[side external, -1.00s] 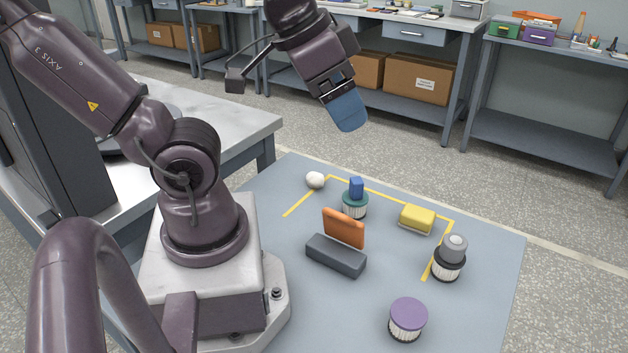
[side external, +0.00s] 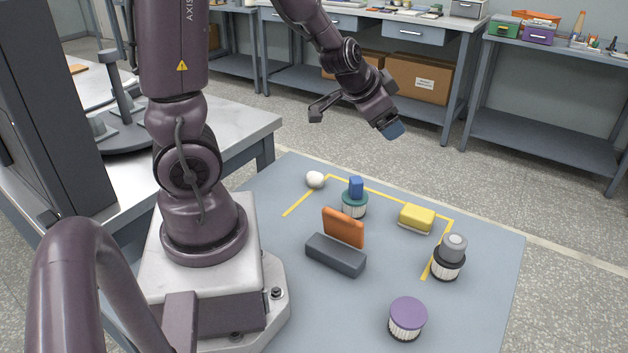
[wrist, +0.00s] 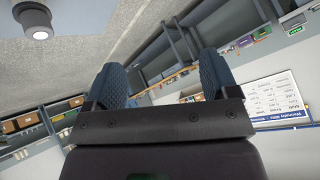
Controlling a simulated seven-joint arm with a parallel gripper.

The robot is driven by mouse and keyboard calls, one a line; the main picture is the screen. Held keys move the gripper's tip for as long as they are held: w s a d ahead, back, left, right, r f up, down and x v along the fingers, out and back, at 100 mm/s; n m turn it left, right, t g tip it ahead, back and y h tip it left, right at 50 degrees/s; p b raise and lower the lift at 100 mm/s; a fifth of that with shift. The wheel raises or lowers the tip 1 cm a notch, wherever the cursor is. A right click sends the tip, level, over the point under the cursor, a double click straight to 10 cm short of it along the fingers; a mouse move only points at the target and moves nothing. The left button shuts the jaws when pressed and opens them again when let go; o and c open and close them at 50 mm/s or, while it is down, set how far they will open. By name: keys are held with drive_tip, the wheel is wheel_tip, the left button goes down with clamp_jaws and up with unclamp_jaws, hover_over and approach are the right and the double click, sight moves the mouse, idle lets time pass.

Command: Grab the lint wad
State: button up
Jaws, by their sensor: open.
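The lint wad (side external: 315,179) is a small white, rounded lump on the blue-grey mat, at the far left corner of the yellow tape outline. My gripper (side external: 393,131) is up in the air above and beyond the far edge of the mat, well to the right of the wad in the side view. In the wrist view my gripper (wrist: 165,78) shows two blue fingers spread apart with nothing between them. The wrist view faces the room and does not show the wad.
Close right of the wad stands a teal-topped bobbin with a blue block (side external: 356,187). An orange panel (side external: 343,228) rises behind a dark grey block (side external: 336,254). A yellow block (side external: 417,218), a grey-topped bobbin (side external: 450,257) and a purple-topped bobbin (side external: 408,318) stand farther right.

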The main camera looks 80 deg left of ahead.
drive_tip(key=a+f+m+g+y, duration=0.2)
drive_tip(key=a+f+m, duration=0.1)
drive_tip(key=a+f, duration=0.3)
drive_tip(key=m+g+y, duration=0.3)
drive_tip(key=m+y, duration=0.3)
drive_tip(key=m, duration=0.4)
hover_over(314, 178)
drive_tip(key=w+d, duration=0.1)
drive_tip(key=d, duration=0.2)
wheel_tip(314, 178, down, 12)
drive_tip(key=shift+w+d+r, duration=0.1)
drive_tip(key=shift+w+r, duration=0.05)
drive_tip(key=shift+r, duration=0.05)
drive_tip(key=f+m, duration=0.1)
drive_tip(key=m, duration=0.1)
drive_tip(key=s+f+m, duration=0.1)
drive_tip(key=m, duration=0.1)
drive_tip(key=s+f+m+t, duration=0.1)
drive_tip(key=f+m, duration=0.1)
drive_tip(key=m, duration=0.1)
drive_tip(key=shift+s+d+y, duration=0.15)
drive_tip(key=shift+y, duration=0.25)
drive_tip(key=shift+s+d+f+m+t, duration=0.15)
drive_tip(key=shift+f+m+t, duration=0.25)
drive_tip(key=shift+m, duration=0.4)
drive_tip(key=shift+x, duration=2.45)
drive_tip(key=shift+c, duration=0.2)
drive_tip(key=c, duration=0.9)
